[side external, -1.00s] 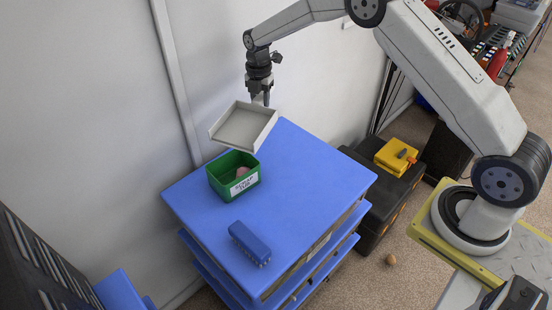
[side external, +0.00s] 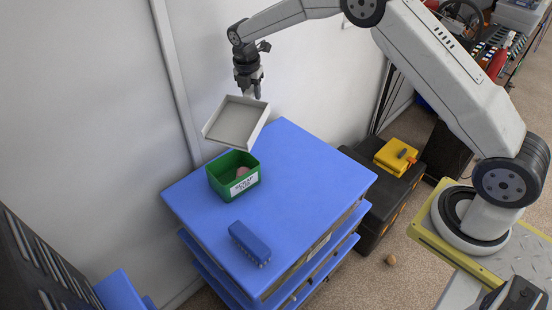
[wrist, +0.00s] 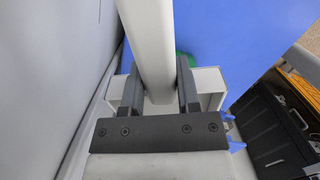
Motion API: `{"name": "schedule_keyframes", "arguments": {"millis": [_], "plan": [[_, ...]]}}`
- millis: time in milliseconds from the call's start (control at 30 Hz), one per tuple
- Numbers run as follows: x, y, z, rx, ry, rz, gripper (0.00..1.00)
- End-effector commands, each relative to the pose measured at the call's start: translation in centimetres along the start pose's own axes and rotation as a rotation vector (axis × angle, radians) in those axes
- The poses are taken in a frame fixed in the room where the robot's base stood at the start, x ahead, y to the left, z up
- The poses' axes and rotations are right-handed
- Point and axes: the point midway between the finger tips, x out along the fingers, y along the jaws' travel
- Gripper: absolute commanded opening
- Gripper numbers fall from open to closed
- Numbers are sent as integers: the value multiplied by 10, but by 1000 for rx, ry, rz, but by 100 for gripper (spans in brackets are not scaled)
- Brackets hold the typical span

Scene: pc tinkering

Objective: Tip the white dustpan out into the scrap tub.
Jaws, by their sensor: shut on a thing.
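The white dustpan (side external: 237,122) hangs in the air in the side view, tilted with its lower edge just above the back of the scrap tub in the picture. Its visible floor looks bare. My gripper (side external: 252,93) is above the pan's upper edge. In the wrist view my gripper (wrist: 160,92) is shut on the pan's pale handle (wrist: 146,40), with the pan's wall (wrist: 208,82) behind the fingers. The green scrap tub (side external: 222,185) has a white label and stands upright on the blue table. A pinkish-brown piece (side external: 242,172) lies inside. Only a green sliver of the tub (wrist: 181,60) shows in the wrist view.
A blue brush (side external: 249,243) lies near the front of the blue table top (side external: 300,185). The table's right side is clear. A white wall (side external: 100,110) stands close behind and left. A black case (side external: 373,215) with a yellow box (side external: 393,157) stands right of the table.

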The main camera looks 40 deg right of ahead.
Motion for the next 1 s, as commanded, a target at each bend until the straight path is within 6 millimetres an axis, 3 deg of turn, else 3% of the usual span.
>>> {"name": "schedule_keyframes", "arguments": {"millis": [1000], "plan": [[-74,0,-28,-3,-568,3,0]]}}
